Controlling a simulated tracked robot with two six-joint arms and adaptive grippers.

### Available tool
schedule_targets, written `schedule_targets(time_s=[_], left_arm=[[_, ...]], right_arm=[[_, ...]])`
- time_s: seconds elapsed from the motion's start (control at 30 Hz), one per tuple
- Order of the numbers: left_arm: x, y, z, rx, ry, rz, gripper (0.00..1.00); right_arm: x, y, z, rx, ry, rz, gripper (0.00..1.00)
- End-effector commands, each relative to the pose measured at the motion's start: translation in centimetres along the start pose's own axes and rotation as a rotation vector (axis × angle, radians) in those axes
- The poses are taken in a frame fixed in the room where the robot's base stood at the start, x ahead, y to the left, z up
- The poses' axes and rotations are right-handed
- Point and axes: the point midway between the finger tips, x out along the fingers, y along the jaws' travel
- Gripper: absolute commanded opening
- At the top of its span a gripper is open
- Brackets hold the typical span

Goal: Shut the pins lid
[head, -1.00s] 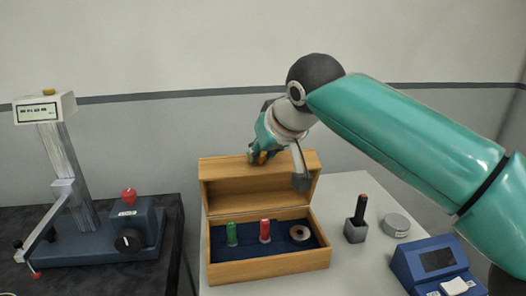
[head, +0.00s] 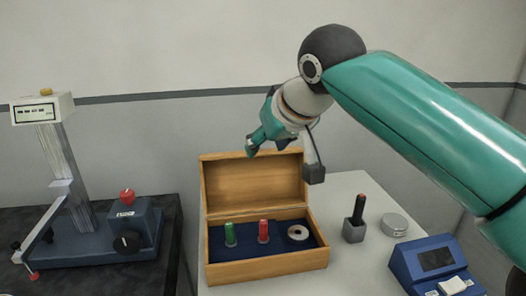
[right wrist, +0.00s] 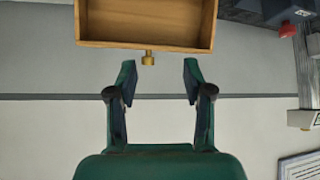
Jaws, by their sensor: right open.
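The wooden pins box (head: 270,268) stands on the light table with its lid (head: 253,184) raised at the back, its inside facing me. A green pin (head: 230,234), a red pin (head: 263,231) and a pale ring (head: 298,233) are in its dark blue interior. My right gripper (head: 266,147) is above the lid's top edge, open and empty. In the right wrist view, the lid (right wrist: 148,24) lies beyond the open fingers (right wrist: 158,76). Its brass knob (right wrist: 148,58) sits just ahead of the gap between the tips, not touching them. My left gripper is out of view.
A grey block with a dark peg (head: 355,226), a round metal disc (head: 395,224) and a blue device (head: 432,262) stand right of the box. A blue press-like stand (head: 100,232) is on the dark table at left. Space above the box is free.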

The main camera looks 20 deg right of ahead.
Motion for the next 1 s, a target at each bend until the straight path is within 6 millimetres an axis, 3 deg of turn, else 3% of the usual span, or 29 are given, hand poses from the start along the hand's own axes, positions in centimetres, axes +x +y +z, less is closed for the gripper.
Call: schedule_targets(time_s=[0.2,0.4,1.0], left_arm=[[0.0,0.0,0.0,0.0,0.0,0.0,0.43],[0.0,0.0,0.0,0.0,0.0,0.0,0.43],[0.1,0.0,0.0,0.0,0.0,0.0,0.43]], right_arm=[[-4.5,-0.1,0.0,0.0,0.002,-0.004,0.51],[-6.8,-0.1,0.1,0.0,-0.001,-0.002,0.51],[-7.3,0.0,0.1,0.0,-0.003,-0.001,0.51]])
